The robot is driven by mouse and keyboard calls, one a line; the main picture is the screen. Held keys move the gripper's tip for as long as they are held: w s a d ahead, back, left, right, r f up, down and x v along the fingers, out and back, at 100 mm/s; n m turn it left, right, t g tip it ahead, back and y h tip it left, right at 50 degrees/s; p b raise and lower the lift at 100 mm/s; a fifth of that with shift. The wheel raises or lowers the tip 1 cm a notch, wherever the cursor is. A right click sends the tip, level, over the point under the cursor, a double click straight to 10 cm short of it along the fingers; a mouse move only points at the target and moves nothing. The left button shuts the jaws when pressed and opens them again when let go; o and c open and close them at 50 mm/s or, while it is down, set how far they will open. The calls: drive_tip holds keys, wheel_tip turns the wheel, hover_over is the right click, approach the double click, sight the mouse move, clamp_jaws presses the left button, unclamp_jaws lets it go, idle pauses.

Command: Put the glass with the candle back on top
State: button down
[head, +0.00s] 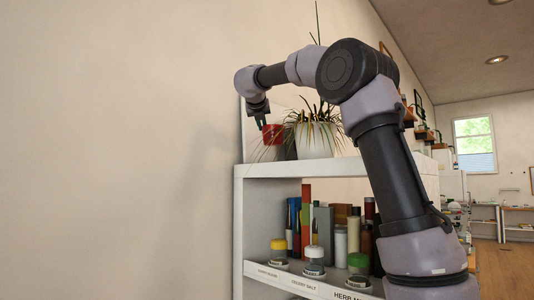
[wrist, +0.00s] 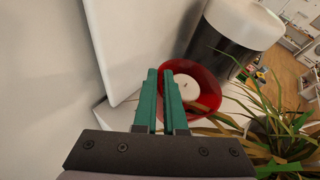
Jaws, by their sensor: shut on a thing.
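The red glass (head: 273,134) is at the left end of the shelf unit's top, left of a potted plant. In the wrist view the red glass (wrist: 212,72) is open towards the camera, with a pale round candle (wrist: 187,88) inside. My gripper (wrist: 160,75) has its green fingers close together at the near rim of the glass, shut on it. In the head view my gripper (head: 262,119) reaches down to the glass from above. I cannot tell whether the glass touches the shelf top (head: 300,168).
A spiky plant in a white pot (head: 316,142) stands close right of the glass. A black-and-white cylinder (wrist: 243,25) is beside the glass in the wrist view. A white panel (wrist: 125,35) stands at the left. Books and jars with coloured lids (head: 357,262) fill the shelf below.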

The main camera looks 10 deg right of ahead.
drive_tip(key=shift+f, duration=3.35)
drive_tip(key=c, duration=1)
unclamp_jaws()
drive_tip(key=shift+f, duration=0.15)
